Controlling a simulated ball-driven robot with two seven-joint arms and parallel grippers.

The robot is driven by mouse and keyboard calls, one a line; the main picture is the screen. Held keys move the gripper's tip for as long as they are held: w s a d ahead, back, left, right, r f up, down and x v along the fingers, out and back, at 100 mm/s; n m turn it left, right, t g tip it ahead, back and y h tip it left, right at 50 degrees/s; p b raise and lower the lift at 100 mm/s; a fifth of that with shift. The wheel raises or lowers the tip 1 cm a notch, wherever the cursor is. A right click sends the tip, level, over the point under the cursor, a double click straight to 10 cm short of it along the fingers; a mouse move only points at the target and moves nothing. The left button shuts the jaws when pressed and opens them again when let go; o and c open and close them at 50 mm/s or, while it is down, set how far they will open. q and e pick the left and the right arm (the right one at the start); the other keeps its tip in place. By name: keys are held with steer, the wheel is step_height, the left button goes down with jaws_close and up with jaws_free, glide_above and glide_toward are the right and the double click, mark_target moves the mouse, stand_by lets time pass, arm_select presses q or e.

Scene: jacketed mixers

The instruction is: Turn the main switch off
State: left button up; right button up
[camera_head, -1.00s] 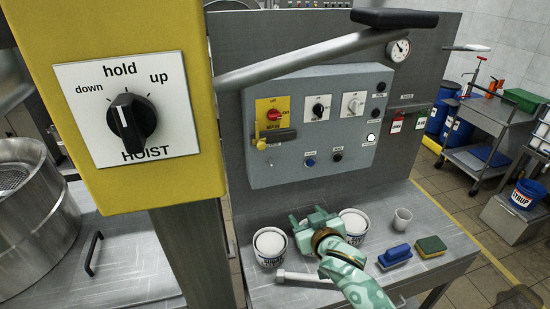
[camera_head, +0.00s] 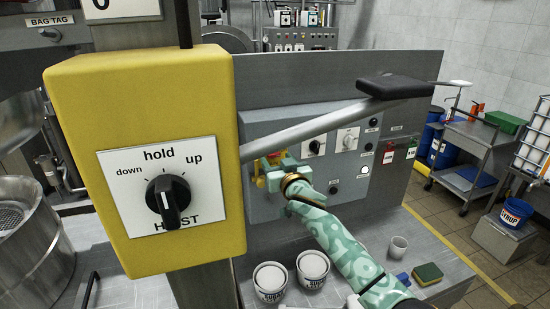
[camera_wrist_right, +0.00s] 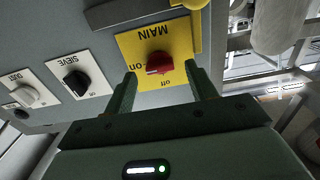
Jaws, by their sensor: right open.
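The main switch is a red knob (camera_wrist_right: 159,63) on a yellow plate (camera_wrist_right: 178,38) marked MAIN, with "on" and "off" labels. In the right wrist view its handle lies roughly level, towards the "on" label. My right gripper (camera_wrist_right: 160,72) is open, with one finger on each side of the knob. I cannot tell whether they touch it. In the head view my right gripper (camera_head: 269,171) is at the control panel (camera_head: 352,187) and mostly covers the switch. My left gripper is not in view.
Black sieve knob (camera_wrist_right: 76,83) and white knob (camera_wrist_right: 22,94) sit beside the main switch. A yellow hoist box (camera_head: 140,100) stands close at left. A grey lever (camera_head: 315,130) crosses before the panel. Tubs (camera_head: 270,283) and a cup (camera_head: 398,248) stand on the bench below.

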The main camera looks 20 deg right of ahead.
steer(key=shift+w, duration=1.3)
steer(key=c, duration=1)
